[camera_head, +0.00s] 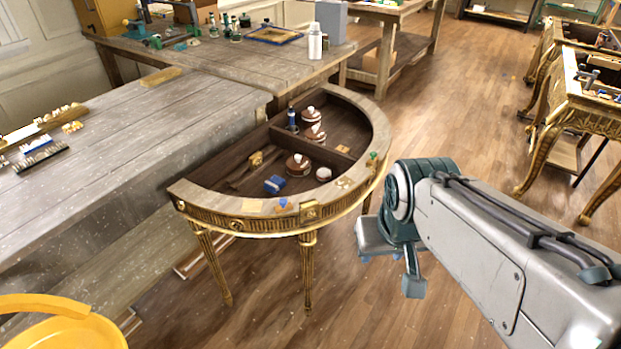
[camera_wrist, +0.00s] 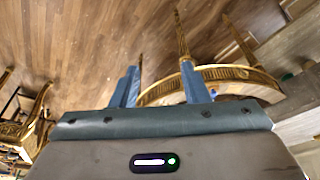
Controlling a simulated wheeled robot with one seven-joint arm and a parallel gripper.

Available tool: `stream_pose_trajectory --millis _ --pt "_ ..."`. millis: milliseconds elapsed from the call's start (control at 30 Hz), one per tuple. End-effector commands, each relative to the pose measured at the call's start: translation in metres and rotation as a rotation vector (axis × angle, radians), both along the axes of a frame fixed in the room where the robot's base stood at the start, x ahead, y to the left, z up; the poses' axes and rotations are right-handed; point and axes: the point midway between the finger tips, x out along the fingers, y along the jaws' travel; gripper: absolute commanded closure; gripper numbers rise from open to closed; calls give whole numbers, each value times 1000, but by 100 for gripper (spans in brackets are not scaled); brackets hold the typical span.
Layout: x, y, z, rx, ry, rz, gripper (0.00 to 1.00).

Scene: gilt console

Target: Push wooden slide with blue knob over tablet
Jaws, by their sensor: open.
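A small wooden slide with a blue knob (camera_head: 283,204) sits on the front rim of the half-round gilt console (camera_head: 216,194). A flat tan piece (camera_head: 252,206) lies to its left on the same rim; it may be the tablet, but I cannot tell for sure. My gripper (camera_wrist: 160,86) is open and empty, its two blue fingers apart in the wrist view. In the head view it hangs to the right of the console, apart from it.
Inside the console are lidded brown pots (camera_head: 298,165), a blue block (camera_head: 275,185) and a blue bottle (camera_head: 292,118). A grey bench (camera_head: 110,130) adjoins it at left. A yellow tub (camera_head: 70,331) is at lower left.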

Motion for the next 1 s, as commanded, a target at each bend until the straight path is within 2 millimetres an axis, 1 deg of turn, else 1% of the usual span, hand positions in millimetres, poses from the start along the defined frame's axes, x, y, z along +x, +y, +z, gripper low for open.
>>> stream_pose_trajectory --millis 33,67,167,200,267,300,367,400,467,500,600,667,800,900,1000 --pt "7 0 -14 -9 -22 1 59" --pt "13 1 -20 -15 -42 3 59" --pt "40 -2 -46 -44 -139 8 59" --pt "53 -3 -58 -55 -187 11 59" --pt "74 -4 -74 -69 -266 19 59" --pt "88 -4 -83 -77 -320 28 59" --pt "107 -3 -96 -84 -400 43 59" --pt "120 -1 -105 -86 -452 54 59" --pt "137 3 -117 -83 -530 77 59" --pt "148 6 -124 -77 -582 93 59" --pt "173 18 -143 -52 -709 141 59" --pt "186 28 -154 -28 -783 173 59" --pt "208 54 -179 53 -947 257 59" --pt "217 73 -194 127 -1051 315 59" --pt "221 91 -205 202 -1134 368 59"
